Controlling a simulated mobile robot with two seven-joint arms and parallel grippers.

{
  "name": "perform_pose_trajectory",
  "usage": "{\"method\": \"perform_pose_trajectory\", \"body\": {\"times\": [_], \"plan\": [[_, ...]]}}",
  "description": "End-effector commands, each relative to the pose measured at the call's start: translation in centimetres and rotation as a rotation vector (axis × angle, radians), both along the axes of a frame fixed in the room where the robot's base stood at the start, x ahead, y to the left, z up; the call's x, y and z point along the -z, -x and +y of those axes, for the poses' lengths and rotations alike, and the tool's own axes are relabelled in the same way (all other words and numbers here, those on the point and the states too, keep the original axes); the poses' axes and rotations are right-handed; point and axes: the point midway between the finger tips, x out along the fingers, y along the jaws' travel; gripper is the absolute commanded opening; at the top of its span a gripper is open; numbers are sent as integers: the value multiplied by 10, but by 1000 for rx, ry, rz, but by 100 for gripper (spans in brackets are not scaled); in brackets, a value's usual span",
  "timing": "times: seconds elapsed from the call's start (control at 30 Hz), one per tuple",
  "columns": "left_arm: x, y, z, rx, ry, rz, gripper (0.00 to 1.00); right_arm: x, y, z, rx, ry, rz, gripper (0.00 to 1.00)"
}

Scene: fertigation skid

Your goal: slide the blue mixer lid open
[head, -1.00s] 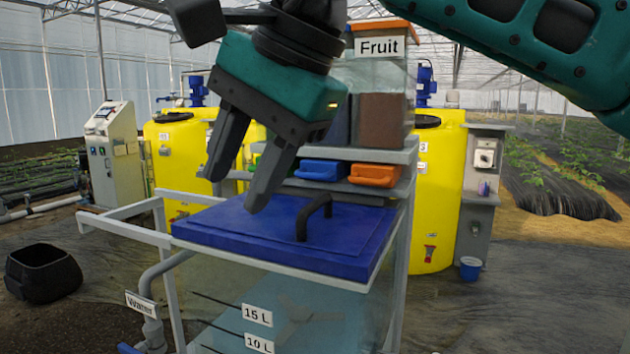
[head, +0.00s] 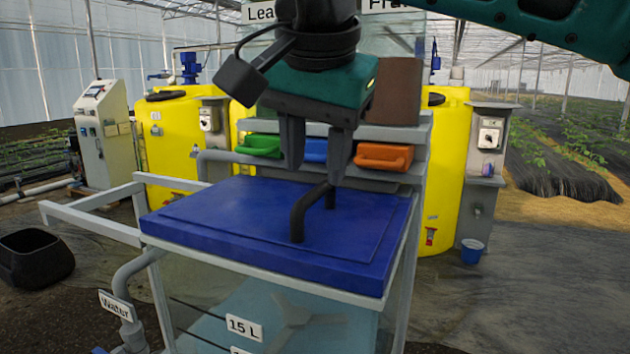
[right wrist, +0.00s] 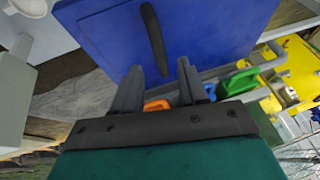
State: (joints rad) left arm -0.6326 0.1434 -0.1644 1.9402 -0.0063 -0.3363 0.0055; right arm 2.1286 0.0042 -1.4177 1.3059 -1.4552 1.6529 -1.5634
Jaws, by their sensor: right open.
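The blue mixer lid (head: 240,220) lies flat on top of the clear mixing tank (head: 200,285) and covers it. A black bar handle (head: 298,216) stands up from the lid, right of its middle. My right gripper (head: 315,172) points down above the back part of the lid, with its fingers apart and nothing between them. The fingertips are close to the handle's far end; whether they touch it I cannot tell. In the right wrist view the lid (right wrist: 205,35) and handle (right wrist: 154,38) lie beyond the open fingers (right wrist: 158,85). My left gripper is not in view.
A white rail frame (head: 95,225) extends left from the tank. Yellow tanks (head: 180,150) stand behind.

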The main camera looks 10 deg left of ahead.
Motion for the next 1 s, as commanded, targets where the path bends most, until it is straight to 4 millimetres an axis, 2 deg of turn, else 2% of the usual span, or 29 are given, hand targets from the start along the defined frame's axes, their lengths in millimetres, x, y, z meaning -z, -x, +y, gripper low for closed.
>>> {"method": "perform_pose_trajectory", "body": {"times": [0.1, 0.23, 0.6, 1.0], "plan": [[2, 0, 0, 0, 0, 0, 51, 17, -7, 2, 0, 1, 1, 42], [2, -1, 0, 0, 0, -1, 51, 28, -12, 3, 0, 0, 1, 42], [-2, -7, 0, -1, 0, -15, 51, 32, -14, 4, -1, -1, 1, 42], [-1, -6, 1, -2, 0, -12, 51, 32, -14, 4, -1, 0, 1, 4]]}}
